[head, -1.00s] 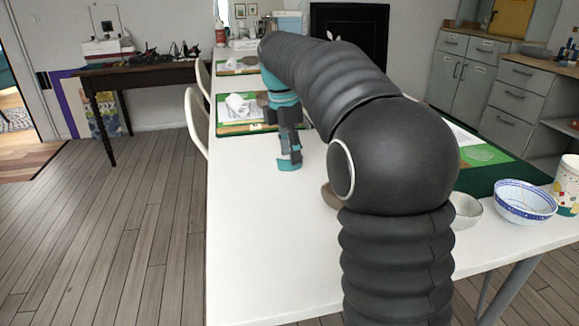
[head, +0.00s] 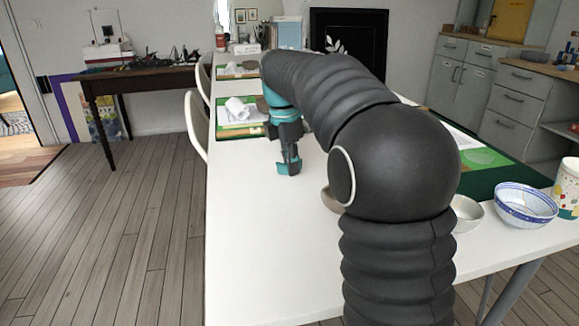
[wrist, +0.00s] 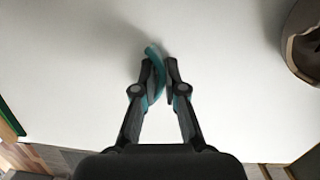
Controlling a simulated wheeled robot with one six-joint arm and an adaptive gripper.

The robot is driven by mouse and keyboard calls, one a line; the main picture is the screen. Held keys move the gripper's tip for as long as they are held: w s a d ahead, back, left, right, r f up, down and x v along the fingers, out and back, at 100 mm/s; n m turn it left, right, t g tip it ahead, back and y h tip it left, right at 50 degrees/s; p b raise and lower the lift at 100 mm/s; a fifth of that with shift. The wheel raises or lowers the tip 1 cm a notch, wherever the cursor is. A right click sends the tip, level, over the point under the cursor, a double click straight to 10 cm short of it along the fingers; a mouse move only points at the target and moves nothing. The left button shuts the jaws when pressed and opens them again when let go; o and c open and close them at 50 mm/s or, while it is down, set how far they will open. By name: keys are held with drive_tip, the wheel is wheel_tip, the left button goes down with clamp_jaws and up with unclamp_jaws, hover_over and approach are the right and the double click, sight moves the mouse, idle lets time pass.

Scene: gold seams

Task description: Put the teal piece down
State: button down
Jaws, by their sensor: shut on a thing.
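My gripper (head: 288,163) points down over the white table (head: 270,240), left of my arm in the head view. The wrist view shows the gripper (wrist: 161,80) nearly closed, its two fingertips pinching the teal piece (wrist: 153,62). The piece is a thin, curved teal shard; in the head view the teal piece (head: 289,168) shows at the fingertips, close to the tabletop. I cannot tell whether it touches the table. A soft shadow falls beside it in the wrist view.
A brown round vessel (wrist: 296,48) stands right of the gripper. Green mats (head: 232,132) lie further back. A blue-patterned bowl (head: 525,205), a small pale bowl (head: 466,213) and a spotted cup (head: 567,187) stand at the right. The tabletop around the gripper is clear.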

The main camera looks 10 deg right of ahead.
drive_tip(key=shift+r, duration=0.1)
drive_tip(key=shift+r, duration=0.6)
wheel_tip(320, 180, up, 3)
drive_tip(key=shift+f+p, duration=0.1)
drive_tip(key=shift+p, duration=0.35)
drive_tip(key=s+d+r, duration=0.6)
drive_tip(key=d, duration=0.4)
drive_tip(key=shift+r, duration=0.4)
